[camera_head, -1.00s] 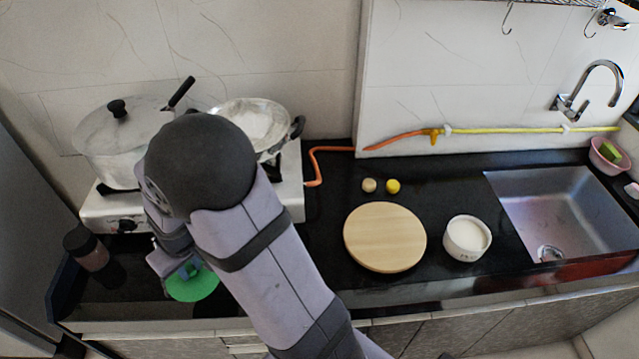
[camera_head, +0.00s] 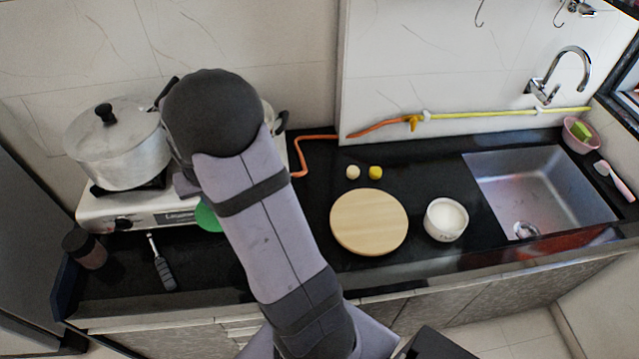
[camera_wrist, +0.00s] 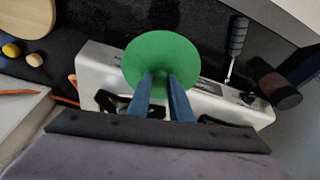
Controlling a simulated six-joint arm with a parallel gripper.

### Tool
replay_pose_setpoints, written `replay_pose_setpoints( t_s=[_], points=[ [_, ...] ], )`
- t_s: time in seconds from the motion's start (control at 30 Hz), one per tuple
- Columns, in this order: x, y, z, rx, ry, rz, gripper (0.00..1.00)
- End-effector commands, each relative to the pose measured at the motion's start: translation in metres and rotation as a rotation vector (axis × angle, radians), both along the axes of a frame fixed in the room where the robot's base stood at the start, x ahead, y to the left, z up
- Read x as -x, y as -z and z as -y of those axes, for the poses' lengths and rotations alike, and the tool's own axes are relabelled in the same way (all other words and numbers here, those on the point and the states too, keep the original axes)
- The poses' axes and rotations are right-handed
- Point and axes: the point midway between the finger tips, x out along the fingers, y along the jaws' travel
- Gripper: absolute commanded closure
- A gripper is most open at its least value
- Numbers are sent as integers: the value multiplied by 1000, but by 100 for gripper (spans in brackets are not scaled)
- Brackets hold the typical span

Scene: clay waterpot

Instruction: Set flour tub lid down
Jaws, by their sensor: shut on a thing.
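The flour tub lid is a round green disc (camera_wrist: 160,52). My gripper (camera_wrist: 161,80) is shut on its middle in the wrist view, where the lid overlaps the front edge of the white stove. In the head view only a sliver of the lid (camera_head: 207,217) shows beside my arm, in front of the stove; my arm hides the rest and my gripper. The lid seems held above the counter, but its height is hard to tell. An open white tub (camera_head: 446,220) with white contents stands right of the round wooden board (camera_head: 369,222).
The white stove (camera_head: 105,213) bears a lidded pot (camera_head: 118,150) and a pan behind my arm. A dark-handled tool (camera_head: 164,271) and a dark jar (camera_head: 86,249) stand or lie at the left front. Two small balls (camera_head: 375,172) sit behind the board. The sink (camera_head: 540,190) is at right.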

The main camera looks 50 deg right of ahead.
Motion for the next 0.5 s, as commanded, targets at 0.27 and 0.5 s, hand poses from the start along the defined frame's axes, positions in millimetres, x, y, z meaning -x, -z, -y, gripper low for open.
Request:
replay_pose_setpoints(
  t_s=[0.27, 0.5],
  points=[
    [18, 5, 140, 2, 522, 0, 100],
    [70, 9, 245, 3, 947, 1, 100]
  ],
)
